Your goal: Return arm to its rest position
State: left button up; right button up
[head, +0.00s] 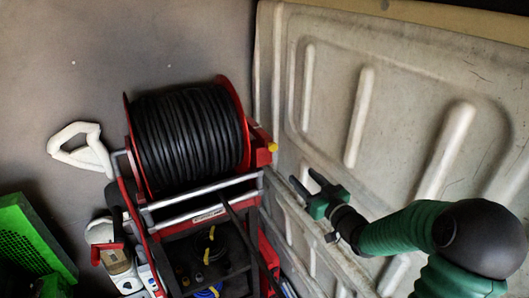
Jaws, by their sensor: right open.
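My right gripper (305,180) is open, and nothing shows between its two dark fingers. The fingers point up and left, in front of the pale panel and just right of the red reel frame. I cannot tell whether they touch anything. My left gripper is not in view.
A red reel (190,138) wound with black hose stands left of my gripper. A large ribbed pale panel (330,75) fills the right side. A white handle (82,148) and a green crate (32,243) are at the left.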

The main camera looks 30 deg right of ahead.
jog(key=s+a+f+g, duration=0.4)
jog(key=a+f+g, duration=0.4)
jog(key=a+f, duration=0.45)
jog(key=s+a+f+g, duration=0.3)
jog(key=s+a, duration=0.2)
jog(key=s, duration=0.2)
jog(key=s+a+f+g, duration=0.3)
jog(key=s+a+g, duration=0.1)
jog(key=s, duration=0.4)
jog(key=shift+a+y, duration=0.3)
jog(key=shift+a, duration=0.15)
jog(key=shift+s+a+f, duration=0.1)
jog(key=shift+s, duration=0.05)
jog(key=shift+a, duration=0.3)
jog(key=shift+d, duration=0.25)
jog(key=shift+a, duration=0.1)
